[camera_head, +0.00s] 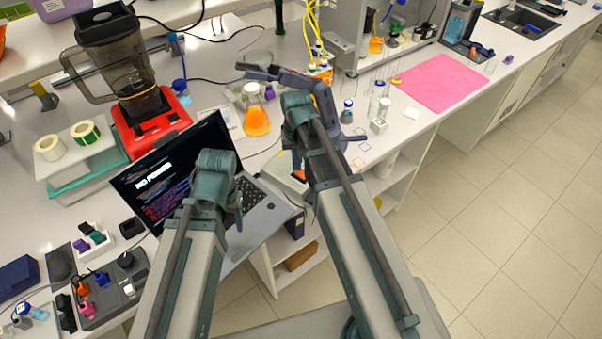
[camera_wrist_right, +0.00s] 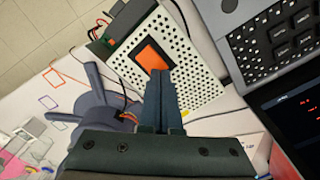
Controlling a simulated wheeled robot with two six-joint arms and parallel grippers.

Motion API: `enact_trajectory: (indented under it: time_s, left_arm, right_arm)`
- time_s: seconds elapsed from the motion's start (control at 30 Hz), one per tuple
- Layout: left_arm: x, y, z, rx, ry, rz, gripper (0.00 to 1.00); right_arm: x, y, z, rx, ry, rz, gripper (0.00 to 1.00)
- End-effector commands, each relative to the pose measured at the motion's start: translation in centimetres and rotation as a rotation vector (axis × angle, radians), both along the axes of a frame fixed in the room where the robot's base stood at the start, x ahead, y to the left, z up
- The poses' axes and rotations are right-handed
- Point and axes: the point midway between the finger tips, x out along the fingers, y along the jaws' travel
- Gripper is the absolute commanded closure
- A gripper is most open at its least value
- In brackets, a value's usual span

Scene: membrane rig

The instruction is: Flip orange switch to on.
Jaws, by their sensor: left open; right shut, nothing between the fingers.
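The orange switch (camera_wrist_right: 153,56) is a rocker in a dark frame on top of a white perforated box (camera_wrist_right: 192,62), seen in the right wrist view. I cannot tell which way the rocker is tipped. My right gripper (camera_wrist_right: 161,74) is shut and empty, its fingertips at the lower edge of the switch; I cannot tell if they touch it. In the head view the box (camera_head: 282,172) is partly hidden behind my right arm, as is the right gripper. My left gripper (camera_head: 237,206) is open and empty, over the laptop, with its fingers mostly hidden by its wrist.
A laptop (camera_head: 262,213) stands left of the box. A blue-grey branched stand (camera_wrist_right: 97,112) is close by the right gripper. An orange-filled flask (camera_head: 256,121), a red blender (camera_head: 150,128) and small bottles stand around. A pink mat (camera_head: 440,82) lies farther right.

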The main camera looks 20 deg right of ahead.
Motion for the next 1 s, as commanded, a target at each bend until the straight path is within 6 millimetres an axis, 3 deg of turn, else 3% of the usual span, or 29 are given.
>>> enact_trajectory:
  time_s: [0.57, 1.0]
  left_arm:
    - [0.0, 0.0, -0.5, 0.000, 0.000, 0.001, 0.39]
    - [0.0, 0.0, 2.7, 0.000, 0.000, 0.000, 0.39]
  right_arm:
    - [0.0, 0.0, -0.5, 0.000, 0.001, 0.000, 1.00]
    - [0.0, 0.0, 2.7, 0.000, 0.000, 0.000, 1.00]
